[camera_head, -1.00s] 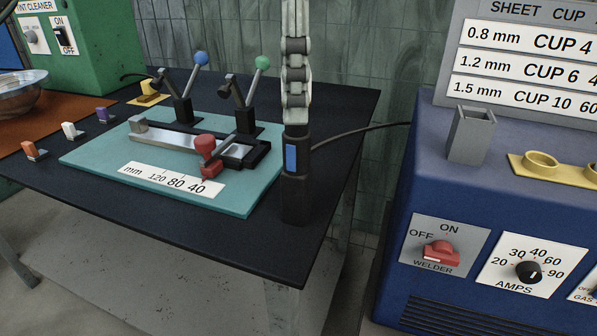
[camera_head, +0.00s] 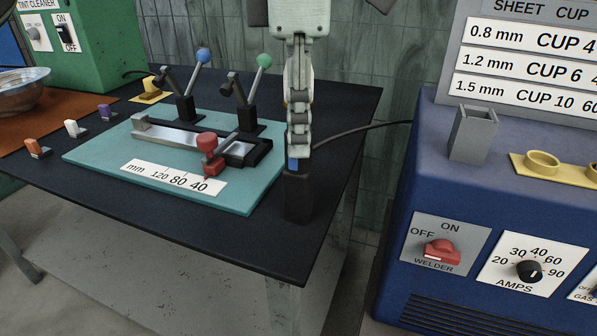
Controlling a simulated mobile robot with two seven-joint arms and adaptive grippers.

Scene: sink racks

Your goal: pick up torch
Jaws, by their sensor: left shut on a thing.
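The torch (camera_head: 292,165) stands upright at the table's right edge, its lower end in a black holder (camera_head: 298,197). Only a bit of its blue button and dark body shows; the rest is hidden by my gripper. My left gripper (camera_head: 299,152) comes straight down from above and is shut on the torch, just over the holder. A dark cable (camera_head: 362,130) runs from behind the gripper to the right. My right gripper is out of view.
A teal clamp board (camera_head: 95,153) with a red slider (camera_head: 208,150) and blue and green knobbed levers lies left of the gripper. A blue welder (camera_head: 480,195) stands to the right, across a gap. Small coloured blocks line the table's left.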

